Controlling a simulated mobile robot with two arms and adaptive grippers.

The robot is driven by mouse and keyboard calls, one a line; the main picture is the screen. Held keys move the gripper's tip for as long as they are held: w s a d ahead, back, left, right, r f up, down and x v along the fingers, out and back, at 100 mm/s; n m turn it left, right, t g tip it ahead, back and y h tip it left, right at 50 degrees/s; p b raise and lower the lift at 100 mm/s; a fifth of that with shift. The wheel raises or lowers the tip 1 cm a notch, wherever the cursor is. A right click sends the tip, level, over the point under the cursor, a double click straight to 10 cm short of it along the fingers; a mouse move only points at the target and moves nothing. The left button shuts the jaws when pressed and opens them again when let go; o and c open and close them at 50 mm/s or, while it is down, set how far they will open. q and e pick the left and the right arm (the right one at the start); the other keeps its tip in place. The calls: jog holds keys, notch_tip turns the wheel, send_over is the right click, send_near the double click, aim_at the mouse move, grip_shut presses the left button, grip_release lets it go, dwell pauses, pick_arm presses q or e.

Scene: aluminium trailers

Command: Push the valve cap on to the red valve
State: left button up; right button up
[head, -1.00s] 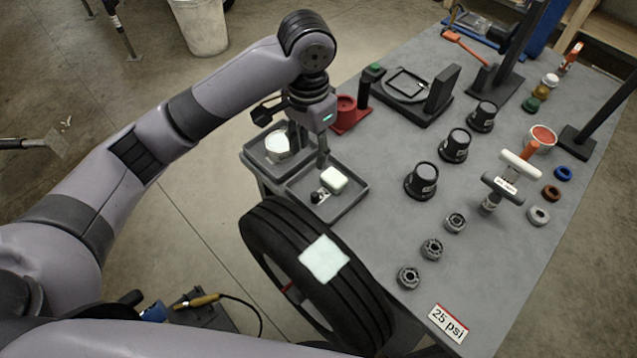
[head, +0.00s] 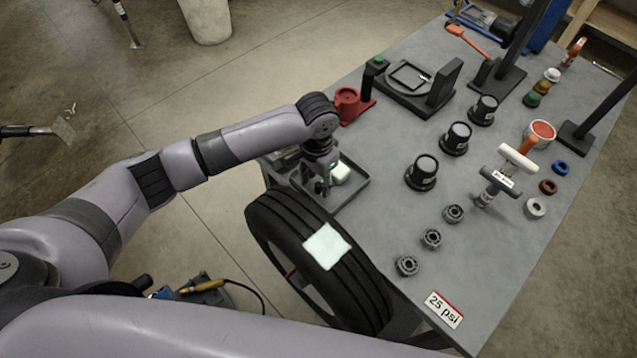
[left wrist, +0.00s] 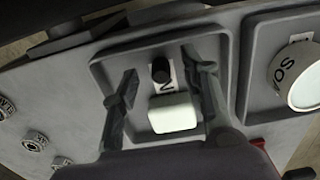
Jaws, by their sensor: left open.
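A small black cap, which looks like the valve cap (left wrist: 161,70), lies in a grey tray (left wrist: 105,75) beside a white block (left wrist: 172,114). The tray also shows in the head view (head: 352,196), where my wrist hides the cap. My left gripper (left wrist: 160,78) is open and low over the tray, one finger on each side of the cap and block; I cannot tell whether it touches them. It also shows in the head view (head: 324,186). A small red part, perhaps the red valve (head: 291,272), shows inside the wheel (head: 265,215). My right gripper is out of view.
A second tray with a white-topped cup (left wrist: 300,80) adjoins this one. A red holder (head: 348,104), black knobs (head: 421,172) and several grey nuts (head: 431,238) stand on the table (head: 400,235). A white patch (head: 327,246) lies on the tyre.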

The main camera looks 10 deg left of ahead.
pick_arm(q)
jog(key=shift+f, duration=0.85)
jog(key=shift+c, duration=0.2)
jog(key=c, duration=0.8)
